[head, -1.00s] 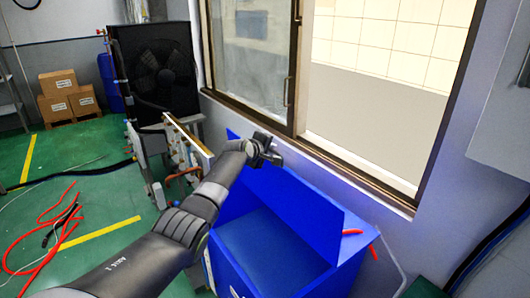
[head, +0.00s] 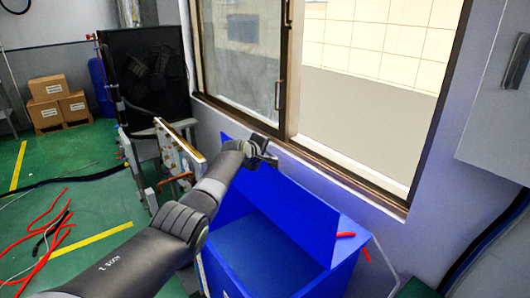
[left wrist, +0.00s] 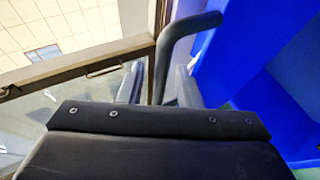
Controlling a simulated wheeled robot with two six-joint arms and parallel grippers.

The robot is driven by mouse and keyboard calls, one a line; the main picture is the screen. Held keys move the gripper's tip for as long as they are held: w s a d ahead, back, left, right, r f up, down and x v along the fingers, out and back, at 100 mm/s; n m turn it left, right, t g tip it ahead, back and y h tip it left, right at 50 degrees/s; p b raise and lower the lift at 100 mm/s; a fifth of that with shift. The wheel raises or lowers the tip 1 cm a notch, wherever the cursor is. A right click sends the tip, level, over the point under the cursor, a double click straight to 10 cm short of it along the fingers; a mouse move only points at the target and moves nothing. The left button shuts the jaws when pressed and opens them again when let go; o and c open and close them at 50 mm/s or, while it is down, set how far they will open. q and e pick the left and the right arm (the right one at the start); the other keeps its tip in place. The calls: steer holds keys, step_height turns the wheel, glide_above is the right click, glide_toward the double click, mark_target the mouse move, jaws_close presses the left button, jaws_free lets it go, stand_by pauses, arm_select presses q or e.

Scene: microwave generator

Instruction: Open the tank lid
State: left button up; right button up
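The blue tank (head: 300,270) stands below the window with its lid (head: 300,205) raised and tilted up toward the wall, so the inside shows. My left gripper (head: 264,157) is at the upper edge of the lid, near its left end. In the left wrist view, the two fingers (left wrist: 160,86) stand apart on either side of a dark bent bar (left wrist: 187,32), which looks like a handle. I cannot tell whether they touch it. Blue surfaces of the lid or tank fill the right of that view. My right gripper is not in view.
A sliding window (head: 240,60) and its sill are close behind the lid. A pale upright panel (head: 180,155) stands left of the tank. Red hoses (head: 45,230) lie on the green floor, and cardboard boxes (head: 60,104) stand farther back. A grey cabinet (head: 500,110) is at the right.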

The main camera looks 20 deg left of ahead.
arm_select(q)
steer(key=shift+s+a+r, duration=0.1)
steer(key=shift+a, duration=0.05)
steer(key=shift+s+r, duration=0.15)
steer(key=b+v, duration=0.1)
steer(key=v, duration=1.5)
steer(key=shift+s, duration=0.35)
stand_by(0.4)
